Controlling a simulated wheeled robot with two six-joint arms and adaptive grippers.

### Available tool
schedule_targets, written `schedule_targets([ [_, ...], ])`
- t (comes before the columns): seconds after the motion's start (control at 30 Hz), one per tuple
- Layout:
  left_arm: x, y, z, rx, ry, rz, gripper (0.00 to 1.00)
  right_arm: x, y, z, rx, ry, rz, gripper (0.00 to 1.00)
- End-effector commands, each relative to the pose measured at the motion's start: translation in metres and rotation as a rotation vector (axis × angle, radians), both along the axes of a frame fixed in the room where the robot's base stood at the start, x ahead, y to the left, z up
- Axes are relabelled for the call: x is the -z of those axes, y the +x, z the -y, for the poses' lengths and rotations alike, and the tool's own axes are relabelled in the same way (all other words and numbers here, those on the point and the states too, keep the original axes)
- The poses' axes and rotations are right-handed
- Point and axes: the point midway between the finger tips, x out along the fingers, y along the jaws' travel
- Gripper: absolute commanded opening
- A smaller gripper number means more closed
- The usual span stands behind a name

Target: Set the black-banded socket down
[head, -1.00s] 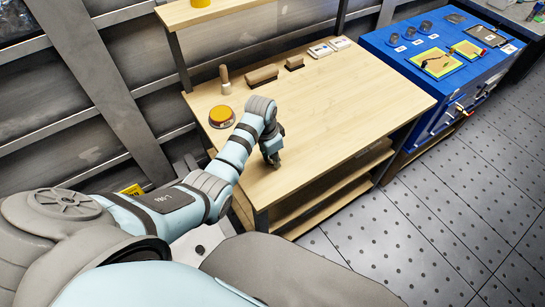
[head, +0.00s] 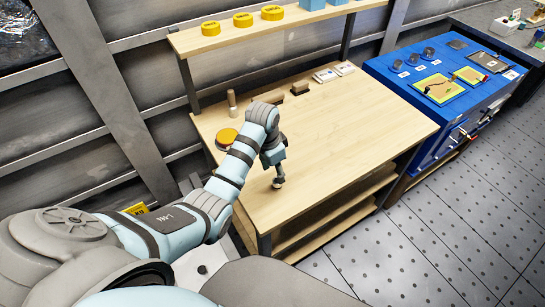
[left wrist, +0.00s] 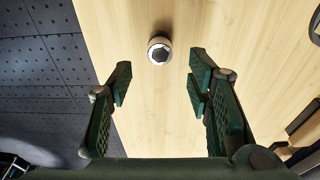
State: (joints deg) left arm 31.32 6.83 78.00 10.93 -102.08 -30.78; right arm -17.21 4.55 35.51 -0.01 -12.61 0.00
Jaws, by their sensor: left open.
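The socket (head: 278,182) stands upright on the wooden bench top near its front edge. In the left wrist view the socket (left wrist: 159,49) shows from above as a pale round piece with a dark hexagonal opening. Its black band cannot be made out clearly. My left gripper (head: 275,163) is just above the socket in the head view. In the left wrist view its green fingers (left wrist: 158,80) are spread wide and empty, with the socket beyond the tips and apart from them. My right gripper is not in view.
An orange-topped round item (head: 227,137), a wooden-handled tool (head: 232,103) and brushes (head: 300,88) are toward the bench's back. A shelf (head: 190,43) holds yellow tins. A blue cabinet (head: 425,105) stands to the right. The bench's right half is clear.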

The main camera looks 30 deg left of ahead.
Motion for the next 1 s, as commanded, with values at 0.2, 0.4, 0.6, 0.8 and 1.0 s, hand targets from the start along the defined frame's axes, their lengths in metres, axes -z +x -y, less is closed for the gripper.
schedule_targets([
  [0.2,-0.042,-0.005,-0.003,0.0,0.0,0.002,0.46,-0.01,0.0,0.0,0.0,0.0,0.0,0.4],
  [0.4,-0.052,-0.007,-0.004,0.0,0.0,0.0,0.46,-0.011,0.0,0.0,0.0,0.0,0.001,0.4],
  [0.6,-0.052,-0.007,-0.004,0.0,0.0,0.0,0.46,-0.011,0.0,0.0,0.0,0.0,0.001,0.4],
  [0.8,-0.051,-0.007,-0.004,-0.001,0.0,0.0,0.46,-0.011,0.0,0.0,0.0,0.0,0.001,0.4],
  [1.0,-0.025,-0.033,-0.005,-0.05,0.017,0.009,0.46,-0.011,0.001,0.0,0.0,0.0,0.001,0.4],
])
